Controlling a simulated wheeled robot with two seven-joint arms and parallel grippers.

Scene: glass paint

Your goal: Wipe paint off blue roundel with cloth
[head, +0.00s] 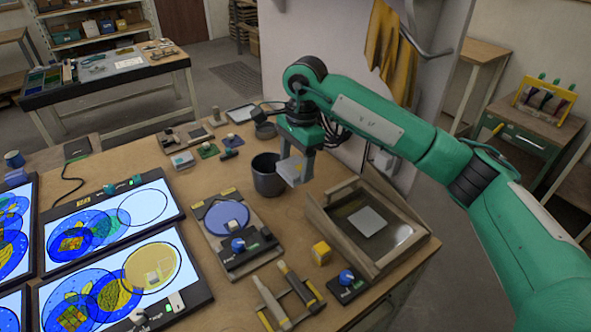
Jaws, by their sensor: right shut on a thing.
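The blue roundel (226,217) lies flat on a wooden board fixture at the middle of the bench. Any paint on it is too small to make out. My right gripper (297,157) hangs over the bench beyond and to the right of the roundel, beside a dark cup. It is shut on a pale grey folded piece that looks like the cloth (292,173). The cloth is raised and apart from the roundel. My left gripper is not in view.
The dark cup (268,176) stands just left of the cloth. A wood-framed tray (340,212) with a pale square is at right. A yellow block (321,252), brushes (272,304) and lit panels (110,222) surround the roundel's board.

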